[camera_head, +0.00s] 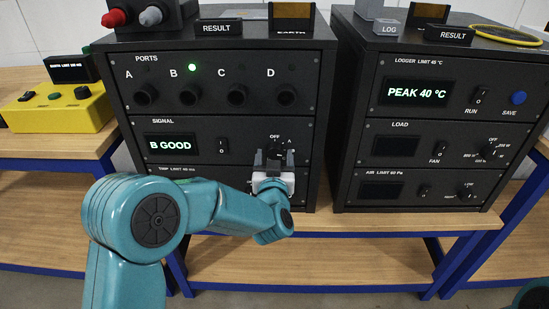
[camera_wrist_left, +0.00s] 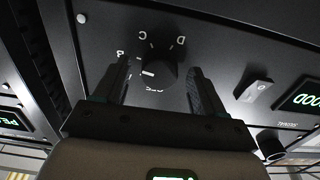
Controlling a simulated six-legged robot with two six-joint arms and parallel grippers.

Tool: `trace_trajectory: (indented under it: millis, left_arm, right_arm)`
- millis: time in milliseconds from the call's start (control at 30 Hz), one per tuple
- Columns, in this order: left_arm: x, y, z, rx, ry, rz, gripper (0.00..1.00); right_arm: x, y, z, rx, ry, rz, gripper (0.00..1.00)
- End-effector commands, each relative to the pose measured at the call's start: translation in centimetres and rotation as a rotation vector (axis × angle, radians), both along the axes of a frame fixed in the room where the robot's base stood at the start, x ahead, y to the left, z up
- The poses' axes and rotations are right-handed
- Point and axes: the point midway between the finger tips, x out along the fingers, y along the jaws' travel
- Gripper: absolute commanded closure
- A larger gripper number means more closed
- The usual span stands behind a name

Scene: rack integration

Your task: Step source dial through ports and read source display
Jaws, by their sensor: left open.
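The dark source unit (camera_head: 325,105) has a SIGNAL panel whose source display (camera_head: 171,146) reads "B GOOD". On its PORTS row, the green light (camera_head: 192,68) above port B is lit. The round black source dial (camera_head: 276,146) is at the right of the SIGNAL panel, partly hidden by my left gripper (camera_head: 272,159). In the left wrist view, the dial (camera_wrist_left: 161,73) has a white mark on its left and letters B, C and D around it. My open left gripper (camera_wrist_left: 158,70) has one finger on each side of the dial, with gaps showing. My right gripper is out of view.
A rocker switch (camera_head: 221,146) sits between display and dial. A second rack unit (camera_head: 357,120) stands at right, its logger display (camera_head: 416,92) reading "PEAK 40 °C". A yellow box (camera_head: 60,112) stands at left.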

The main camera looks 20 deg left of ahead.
Motion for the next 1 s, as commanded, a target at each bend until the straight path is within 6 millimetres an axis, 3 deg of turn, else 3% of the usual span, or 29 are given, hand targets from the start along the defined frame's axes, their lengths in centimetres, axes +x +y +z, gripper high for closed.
trace_trajectory:
  millis: [233,267,400,433,767,1000]
  left_arm:
    - [0.10,0.01,-0.03,0.001,0.001,-0.001,0.30]
    - [0.10,0.01,-0.03,0.001,0.001,-0.001,0.37]
    - [0.08,0.00,-0.02,0.000,0.000,0.000,0.82]
    - [0.08,0.00,-0.01,0.000,0.000,0.000,0.86]
    - [0.07,0.01,0.02,0.037,0.011,0.000,0.86]
    - [0.07,0.03,0.07,0.175,0.050,0.000,0.86]
  right_arm:
    - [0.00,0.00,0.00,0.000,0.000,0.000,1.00]
    - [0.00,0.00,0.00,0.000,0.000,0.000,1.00]
    - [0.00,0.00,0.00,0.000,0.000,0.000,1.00]
    - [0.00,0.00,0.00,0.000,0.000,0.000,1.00]
    - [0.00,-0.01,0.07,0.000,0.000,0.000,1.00]
    - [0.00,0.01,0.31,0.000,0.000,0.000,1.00]
